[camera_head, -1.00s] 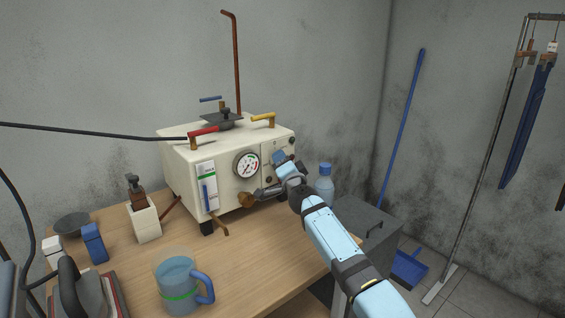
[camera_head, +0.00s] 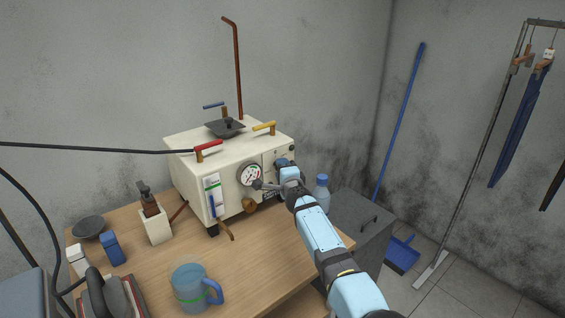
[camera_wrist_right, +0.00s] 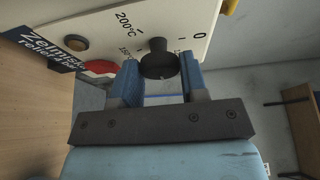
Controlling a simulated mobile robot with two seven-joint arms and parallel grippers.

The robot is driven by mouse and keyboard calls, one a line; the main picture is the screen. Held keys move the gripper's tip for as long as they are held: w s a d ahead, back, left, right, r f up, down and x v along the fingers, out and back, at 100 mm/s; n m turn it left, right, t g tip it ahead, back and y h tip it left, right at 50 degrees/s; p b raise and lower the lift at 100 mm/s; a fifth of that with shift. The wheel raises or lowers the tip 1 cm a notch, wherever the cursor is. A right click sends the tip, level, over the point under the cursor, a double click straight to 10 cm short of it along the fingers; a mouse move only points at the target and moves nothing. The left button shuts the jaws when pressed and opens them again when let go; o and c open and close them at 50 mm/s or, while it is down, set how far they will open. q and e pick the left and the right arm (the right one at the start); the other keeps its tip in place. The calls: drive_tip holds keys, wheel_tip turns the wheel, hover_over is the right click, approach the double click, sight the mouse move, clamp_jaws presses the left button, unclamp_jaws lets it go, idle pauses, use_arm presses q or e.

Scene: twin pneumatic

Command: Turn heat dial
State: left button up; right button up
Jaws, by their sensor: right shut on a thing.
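The heat dial (camera_wrist_right: 157,60) is a black knob on the cream front panel of the machine (camera_head: 226,182). In the right wrist view, markings including "200°C" and "0" show around it. My right gripper (camera_wrist_right: 160,76) has its two blue fingers on either side of the knob and is shut on it. In the head view my right gripper (camera_head: 284,164) is at the right part of the machine's front, and the dial there is hidden behind it. My left gripper is not in view.
A pressure gauge (camera_head: 249,174) sits left of my gripper. Red (camera_head: 208,146) and yellow (camera_head: 264,127) handles are on top of the machine. A bottle (camera_head: 321,192) stands to the right. A blue mug (camera_head: 192,287) and a small holder (camera_head: 156,222) stand on the wooden table (camera_head: 262,247).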

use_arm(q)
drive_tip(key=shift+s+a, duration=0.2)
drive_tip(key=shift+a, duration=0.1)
use_arm(e)
drive_tip(key=o, duration=0.9)
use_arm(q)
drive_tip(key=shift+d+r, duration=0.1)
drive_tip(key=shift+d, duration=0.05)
use_arm(e)
drive_tip(key=shift+s, duration=0.1)
